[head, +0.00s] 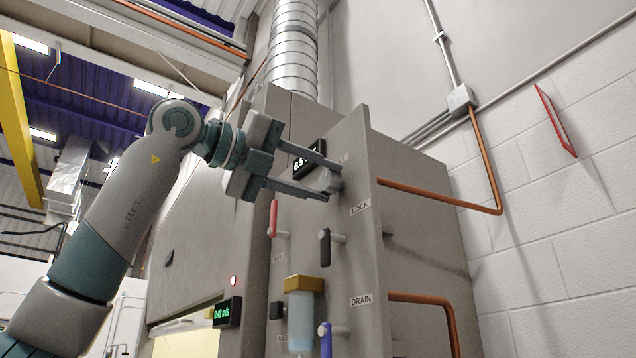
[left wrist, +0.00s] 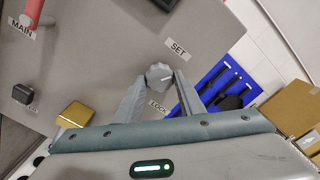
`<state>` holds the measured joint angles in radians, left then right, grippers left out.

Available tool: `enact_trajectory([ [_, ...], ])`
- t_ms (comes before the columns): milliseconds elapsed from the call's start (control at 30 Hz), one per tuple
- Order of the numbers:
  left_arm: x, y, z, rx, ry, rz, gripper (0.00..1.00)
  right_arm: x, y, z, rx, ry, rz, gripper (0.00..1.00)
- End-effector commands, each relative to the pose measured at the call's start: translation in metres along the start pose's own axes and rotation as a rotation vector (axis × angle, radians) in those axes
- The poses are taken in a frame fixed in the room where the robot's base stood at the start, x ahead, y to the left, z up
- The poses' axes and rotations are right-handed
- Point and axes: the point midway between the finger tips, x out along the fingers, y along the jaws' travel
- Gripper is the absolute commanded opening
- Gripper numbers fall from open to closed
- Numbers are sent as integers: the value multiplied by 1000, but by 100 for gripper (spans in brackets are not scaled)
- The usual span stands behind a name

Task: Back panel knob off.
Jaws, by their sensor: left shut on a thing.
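The grey knob (head: 330,180) is on the upper part of the grey panel (head: 352,245), above the LOCK label. In the left wrist view the knob (left wrist: 158,74) is ridged, with a white pointer mark toward the right. It sits between a SET label (left wrist: 178,48) and a LOCK label (left wrist: 158,106). My left gripper (head: 333,183) reaches in from the left and is shut on the knob. In the left wrist view both fingers (left wrist: 160,79) flank it. The fingers partly hide the knob in the head view. My right gripper is not in view.
Below are a red lever (head: 273,218), a black lever (head: 324,247), a blue lever (head: 326,340) and a brass-topped canister (head: 301,322). A dark display (head: 309,157) sits behind the fingers. Copper pipes (head: 440,195) leave the panel's right side. A blue tool board (left wrist: 222,88) shows in the left wrist view.

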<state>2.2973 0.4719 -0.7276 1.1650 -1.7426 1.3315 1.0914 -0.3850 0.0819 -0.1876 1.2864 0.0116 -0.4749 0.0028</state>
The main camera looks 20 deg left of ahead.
Motion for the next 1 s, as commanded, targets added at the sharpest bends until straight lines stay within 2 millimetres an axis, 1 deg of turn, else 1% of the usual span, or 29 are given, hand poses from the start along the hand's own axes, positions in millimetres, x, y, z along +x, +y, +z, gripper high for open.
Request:
enact_trajectory([
  [33,1,2,-3,-16,7,4,13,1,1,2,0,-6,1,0],
  [200,2,1,-3,-54,7,5,13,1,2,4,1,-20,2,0],
  [600,2,1,-3,-61,8,5,13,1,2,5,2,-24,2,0],
  [633,2,1,-3,-61,8,5,40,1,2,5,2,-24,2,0],
  [700,2,1,-3,-61,7,5,54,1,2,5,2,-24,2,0],
  [1000,0,0,-1,-61,3,2,54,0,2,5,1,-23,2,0],
])
